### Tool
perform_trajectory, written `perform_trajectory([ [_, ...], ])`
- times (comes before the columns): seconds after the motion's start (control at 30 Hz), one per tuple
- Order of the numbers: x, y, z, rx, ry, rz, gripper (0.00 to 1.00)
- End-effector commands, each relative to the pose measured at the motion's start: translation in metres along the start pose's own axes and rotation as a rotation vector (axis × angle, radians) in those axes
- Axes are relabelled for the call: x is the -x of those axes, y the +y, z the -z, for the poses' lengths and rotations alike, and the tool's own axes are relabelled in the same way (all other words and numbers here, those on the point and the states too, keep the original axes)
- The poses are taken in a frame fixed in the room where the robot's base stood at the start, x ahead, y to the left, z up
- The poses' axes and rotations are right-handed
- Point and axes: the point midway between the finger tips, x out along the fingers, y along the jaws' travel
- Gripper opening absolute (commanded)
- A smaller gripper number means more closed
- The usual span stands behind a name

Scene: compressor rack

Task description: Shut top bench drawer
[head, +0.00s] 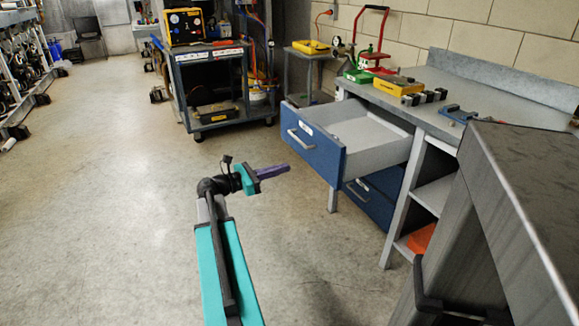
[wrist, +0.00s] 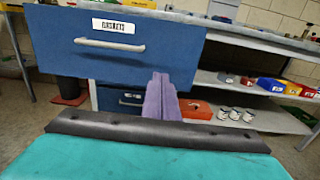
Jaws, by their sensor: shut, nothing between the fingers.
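The top bench drawer (head: 316,147) is pulled well out of the grey workbench (head: 463,128). It has a blue front, a light handle and a white label, and its grey inside looks empty. In the wrist view the blue drawer front (wrist: 60,50) fills the upper left, with its handle (wrist: 108,45) and label facing me. My gripper (head: 288,169) is shut and empty, its purple fingers pointing toward the drawer front from the left. In the wrist view the fingers (wrist: 160,85) reach the lower right part of the front; I cannot tell whether they touch it.
A lower blue drawer (head: 368,203) sits shut beneath. Open shelves with an orange bin (head: 421,239) are to its right. A dark cabinet (head: 490,200) stands at the near right. A tool cart (head: 215,90) is at the back. The floor at left is clear.

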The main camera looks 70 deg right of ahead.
Motion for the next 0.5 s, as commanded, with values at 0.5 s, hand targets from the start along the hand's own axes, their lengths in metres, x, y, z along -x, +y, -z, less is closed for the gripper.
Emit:
perform_trajectory([
  [0.5, -0.067, 0.000, 0.001, -0.002, -0.001, 0.001, 0.00],
])
